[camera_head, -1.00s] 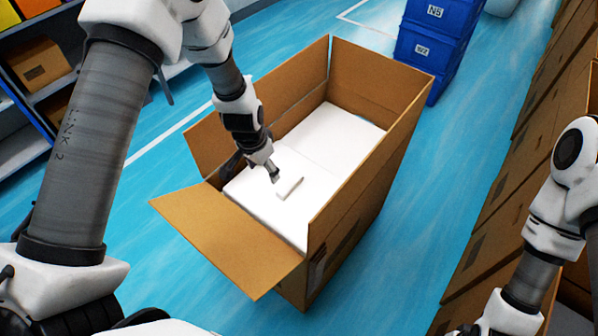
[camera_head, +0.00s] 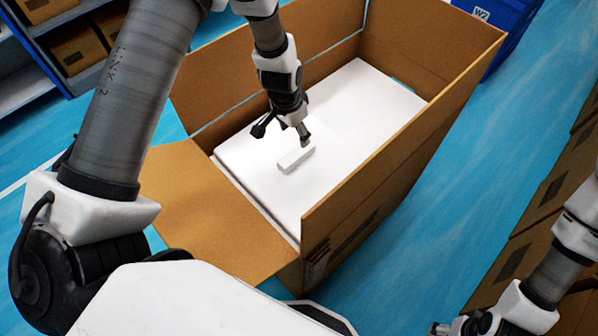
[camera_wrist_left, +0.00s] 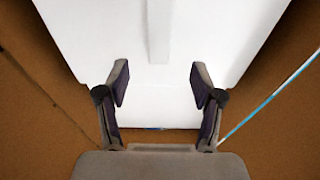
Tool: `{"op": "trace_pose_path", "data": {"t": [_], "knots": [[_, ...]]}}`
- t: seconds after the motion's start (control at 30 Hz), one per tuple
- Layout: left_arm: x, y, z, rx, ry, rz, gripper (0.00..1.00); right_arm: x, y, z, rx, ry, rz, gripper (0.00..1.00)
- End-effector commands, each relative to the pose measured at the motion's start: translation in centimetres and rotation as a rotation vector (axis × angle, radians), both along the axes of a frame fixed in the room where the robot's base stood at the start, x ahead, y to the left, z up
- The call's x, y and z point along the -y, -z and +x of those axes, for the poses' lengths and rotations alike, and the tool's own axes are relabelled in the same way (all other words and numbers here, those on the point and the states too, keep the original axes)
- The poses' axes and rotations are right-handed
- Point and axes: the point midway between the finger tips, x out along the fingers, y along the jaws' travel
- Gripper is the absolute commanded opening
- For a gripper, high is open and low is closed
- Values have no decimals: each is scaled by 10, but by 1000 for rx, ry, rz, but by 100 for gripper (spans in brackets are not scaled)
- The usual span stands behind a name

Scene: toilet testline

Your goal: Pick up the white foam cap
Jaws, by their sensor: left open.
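The white foam cap (camera_head: 365,95) lies flat inside an open cardboard box and covers much of its inside. A small raised white bar (camera_head: 296,160) stands on its surface. The wrist view also shows the white foam (camera_wrist_left: 95,35) and the raised bar (camera_wrist_left: 158,30). My left gripper (camera_head: 288,130) is above the foam, close to the bar. In the wrist view the left gripper (camera_wrist_left: 156,86) has its two fingers spread and nothing between them; the bar lies beyond, roughly in line with the gap. My right arm enters at the lower right, its end too unclear to read.
The cardboard box (camera_head: 405,165) has walls standing above the foam and a front flap (camera_head: 205,215) folded outward. A blue crate (camera_head: 495,25) stands behind it. More cardboard boxes (camera_head: 520,250) line the right side. Blue floor (camera_head: 450,150) is clear between.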

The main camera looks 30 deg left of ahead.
Motion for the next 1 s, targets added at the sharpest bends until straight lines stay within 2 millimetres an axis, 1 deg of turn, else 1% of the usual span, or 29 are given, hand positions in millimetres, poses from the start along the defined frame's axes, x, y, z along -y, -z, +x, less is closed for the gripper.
{"op": "trace_pose_path", "data": {"t": [0.03, 0.1, 0.17, 0.37, 0.47, 0.5, 0.6, 0.7, 0.87, 0.9, 0.97, 1.0], "knots": [[0, 24, 0, 0, 0, 0, 67, 0, 24, 0, 0, 0, 0, 66], [0, 31, 0, 1, 0, 0, 67, 0, 31, 0, -1, 0, 0, 66], [0, 35, 0, 0, 1, 0, 67, 0, 33, 0, 0, 0, 0, 66], [1, 58, 3, -1, -1, -1, 67, 0, 40, 0, 0, 0, 0, 66], [2, 74, 3, -2, 0, 1, 67, 0, 45, 0, 0, 0, 0, 66], [2, 84, 4, -1, 0, 0, 67, 0, 51, 0, 0, 0, 0, 66], [2, 101, 5, -1, -1, 0, 67, 0, 59, 0, 0, 0, 0, 66], [3, 107, 7, 0, -1, 0, 67, 0, 61, 0, 0, 0, 0, 66], [3, 106, 7, 1, 0, 0, 67, 0, 59, 0, 0, 0, 0, 66], [3, 106, 7, 0, 0, 0, 63, 0, 59, 0, 0, 0, 0, 66], [3, 106, 7, 0, 0, 0, 42, 0, 59, 0, 0, 0, 0, 66], [3, 106, 7, 0, 0, 0, 28, 0, 59, 0, 0, 0, 0, 66]]}}
